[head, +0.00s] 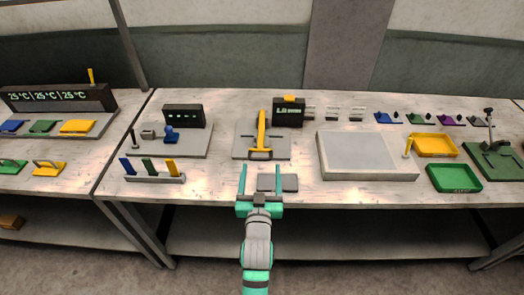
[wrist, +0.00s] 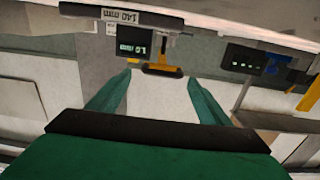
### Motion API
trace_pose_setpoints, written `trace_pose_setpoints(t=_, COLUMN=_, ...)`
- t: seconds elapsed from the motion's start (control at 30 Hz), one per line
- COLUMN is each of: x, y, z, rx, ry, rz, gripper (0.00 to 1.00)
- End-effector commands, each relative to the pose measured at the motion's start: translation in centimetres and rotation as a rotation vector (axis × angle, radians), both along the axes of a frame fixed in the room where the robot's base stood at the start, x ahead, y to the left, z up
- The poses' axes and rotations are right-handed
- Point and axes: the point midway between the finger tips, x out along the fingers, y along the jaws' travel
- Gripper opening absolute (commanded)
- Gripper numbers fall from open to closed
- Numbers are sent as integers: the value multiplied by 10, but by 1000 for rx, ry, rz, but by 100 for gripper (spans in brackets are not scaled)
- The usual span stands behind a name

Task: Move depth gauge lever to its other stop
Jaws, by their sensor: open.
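A yellow lever (head: 261,130) stands on a grey base plate (head: 243,149) in the middle of the table, beside a dark display box (head: 289,108) with green digits and a yellow top piece. I take this to be the depth gauge lever; its exact tilt is hard to tell. In the wrist view the display (wrist: 133,43) reads about 1.0 mm, and a yellow bar (wrist: 162,71) shows between my fingers' far ends. My gripper (head: 261,188) is open and empty, on the near side of the lever and apart from it.
A flat dark grey block (head: 284,183) lies by my gripper at the front edge. A large pale slab (head: 367,153) is to the right. Yellow (head: 437,145) and green (head: 455,178) trays lie further right.

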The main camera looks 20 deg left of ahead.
Motion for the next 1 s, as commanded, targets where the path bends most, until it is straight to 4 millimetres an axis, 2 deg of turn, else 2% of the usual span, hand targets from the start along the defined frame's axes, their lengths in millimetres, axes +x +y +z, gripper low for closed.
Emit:
trace_pose_setpoints(t=0.2, x=31, y=14, z=1, rx=-2, ry=-2, rz=8, gripper=72)
trace_pose_setpoints(t=0.53, x=79, y=23, z=0, rx=-1, ry=-1, rz=1, gripper=72)
trace_pose_setpoints(t=0.7, x=91, y=26, z=0, rx=-1, ry=-1, rz=-1, gripper=72)
trace_pose_setpoints(t=1.0, x=94, y=26, z=0, rx=0, ry=0, rz=-1, gripper=72)
